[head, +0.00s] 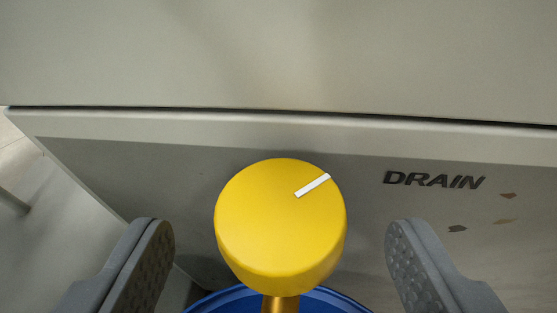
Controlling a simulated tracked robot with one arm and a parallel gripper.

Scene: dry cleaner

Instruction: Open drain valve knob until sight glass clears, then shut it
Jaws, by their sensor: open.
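The yellow drain valve knob (275,225) is in the middle of the head view, on a brass-coloured stem (280,304). A white mark on its face points to the upper right. My gripper (277,245) is open, with one grey finger on each side of the knob. Both fingers are apart from the knob, with a clear gap on each side. The sight glass is not in view.
A pale machine panel (300,60) fills the top, with a dark seam below it. The word DRAIN (434,180) is right of the knob, near several chipped paint spots. A blue round container (225,299) shows below the knob. Floor shows at left.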

